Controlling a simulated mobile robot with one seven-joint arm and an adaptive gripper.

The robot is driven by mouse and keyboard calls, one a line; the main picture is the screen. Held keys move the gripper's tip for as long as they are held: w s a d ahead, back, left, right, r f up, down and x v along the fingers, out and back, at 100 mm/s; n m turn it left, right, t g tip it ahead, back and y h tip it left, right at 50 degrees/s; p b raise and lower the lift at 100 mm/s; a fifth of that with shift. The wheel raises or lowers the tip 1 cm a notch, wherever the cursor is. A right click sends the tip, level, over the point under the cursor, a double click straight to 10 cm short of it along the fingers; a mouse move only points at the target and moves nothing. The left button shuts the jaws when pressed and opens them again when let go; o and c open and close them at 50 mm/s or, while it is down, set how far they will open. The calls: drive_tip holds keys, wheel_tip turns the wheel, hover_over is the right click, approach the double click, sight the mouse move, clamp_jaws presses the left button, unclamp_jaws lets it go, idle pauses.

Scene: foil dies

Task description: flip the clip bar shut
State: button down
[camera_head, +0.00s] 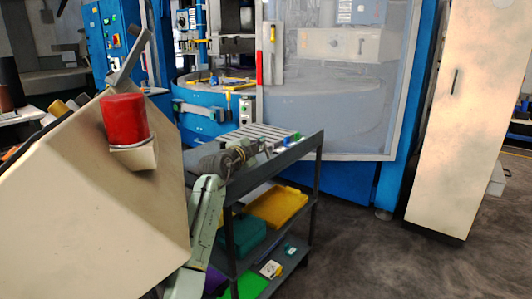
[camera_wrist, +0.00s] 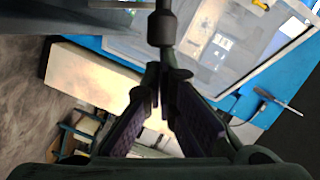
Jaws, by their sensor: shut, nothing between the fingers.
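My gripper (camera_head: 240,152) shows in the head view at the left end of the dark cart's top, partly lost among dark shapes. In the wrist view its two dark fingers (camera_wrist: 162,78) meet at the tips with nothing between them. A dark rod with a thick collar (camera_wrist: 162,30) hangs straight in front of the tips in the wrist view. I cannot tell whether it touches them or what it belongs to. A grey bar with dark ends (camera_head: 205,110) runs along the blue machine's front. I cannot tell for sure which piece is the clip bar.
The dark cart (camera_head: 316,185) has a slatted top and coloured boxes on its shelves. The blue machine (camera_head: 345,180) with a clear panel stands behind it. A cream cabinet (camera_head: 470,110) stands at right. A red cylinder (camera_head: 125,117) fills part of the left. Floor at front right is clear.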

drive_tip(key=shift+w+a+r+b, duration=0.1)
drive_tip(key=shift+w+a+b, duration=0.4)
drive_tip(key=shift+a, duration=0.25)
drive_tip(key=shift+w+a+r+b, duration=0.1)
drive_tip(key=shift+w+a+b, duration=0.25)
drive_tip(key=shift+w+a, duration=0.3)
drive_tip(key=shift+s+a, duration=0.1)
